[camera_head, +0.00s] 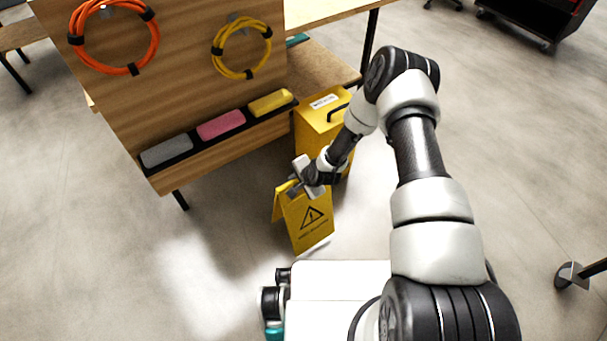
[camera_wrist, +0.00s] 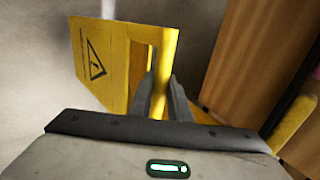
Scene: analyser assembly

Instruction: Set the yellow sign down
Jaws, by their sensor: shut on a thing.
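The yellow sign (camera_head: 308,222) is a folding floor sign with a black warning triangle. It stands upright, its two panels spread apart at the bottom, close to or on the grey floor; I cannot tell whether it touches. My gripper (camera_head: 296,187) is shut on the sign's top edge. In the wrist view the sign (camera_wrist: 103,62) shows its triangle panel at the left, and my gripper's fingers (camera_wrist: 160,95) close around a yellow edge of it.
A yellow cabinet (camera_head: 318,124) with a black handle stands just behind the sign. A wooden board (camera_head: 190,95) with orange (camera_head: 150,45) and yellow (camera_head: 264,58) cable coils and a black tray of coloured blocks (camera_head: 221,125) is at the left. Floor left of the sign is clear.

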